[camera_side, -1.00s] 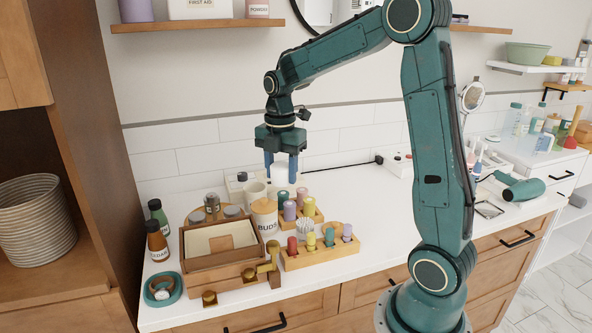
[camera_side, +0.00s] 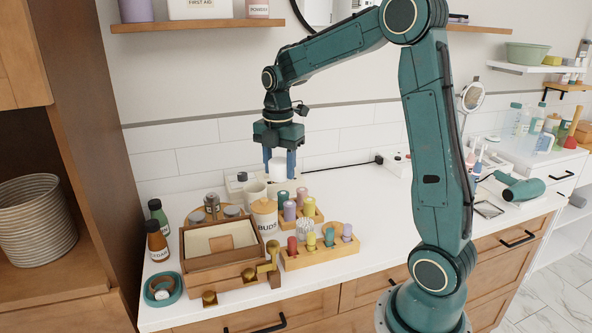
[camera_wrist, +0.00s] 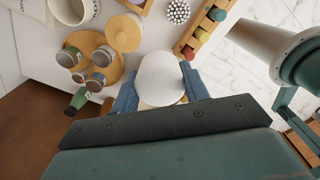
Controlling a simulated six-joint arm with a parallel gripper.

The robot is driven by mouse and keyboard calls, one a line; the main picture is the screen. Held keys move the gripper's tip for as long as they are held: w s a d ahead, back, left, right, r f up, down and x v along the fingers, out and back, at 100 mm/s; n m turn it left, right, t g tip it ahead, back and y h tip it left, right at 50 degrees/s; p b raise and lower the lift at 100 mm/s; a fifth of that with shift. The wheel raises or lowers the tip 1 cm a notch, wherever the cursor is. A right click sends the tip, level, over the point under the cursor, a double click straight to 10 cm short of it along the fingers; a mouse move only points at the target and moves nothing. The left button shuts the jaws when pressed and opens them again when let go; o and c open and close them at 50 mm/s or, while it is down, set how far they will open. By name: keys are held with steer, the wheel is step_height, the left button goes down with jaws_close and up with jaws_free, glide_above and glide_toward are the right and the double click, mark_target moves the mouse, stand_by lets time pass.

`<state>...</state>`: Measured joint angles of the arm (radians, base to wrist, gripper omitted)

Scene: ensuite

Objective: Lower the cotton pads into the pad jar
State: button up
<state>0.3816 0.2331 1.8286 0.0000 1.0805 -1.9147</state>
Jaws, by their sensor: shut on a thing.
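My gripper (camera_side: 280,170) is shut on the white, rounded stack of cotton pads (camera_side: 277,169). The stack also shows between the blue fingers in the wrist view (camera_wrist: 160,78).
A wooden block of coloured bottles (camera_side: 325,247) and a smaller one (camera_side: 301,214) stand in front. A wooden box (camera_side: 220,248), brown bottle (camera_side: 157,241) and green bottle (camera_side: 158,215) are at left. The counter right of the blocks (camera_side: 375,205) is clear.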

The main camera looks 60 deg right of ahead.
steer(key=w+d+f, duration=0.4)
steer(key=w+d, duration=0.1)
steer(key=w, duration=0.2)
steer(key=w+d+f, duration=0.3)
steer(key=w+d, duration=0.3)
steer(key=w, duration=0.2)
steer(key=shift+w+d+f, duration=0.2)
steer(key=shift+d+f, duration=0.05)
steer(key=shift+f, duration=0.1)
steer(key=shift+f, duration=0.1)
stand_by(0.8)
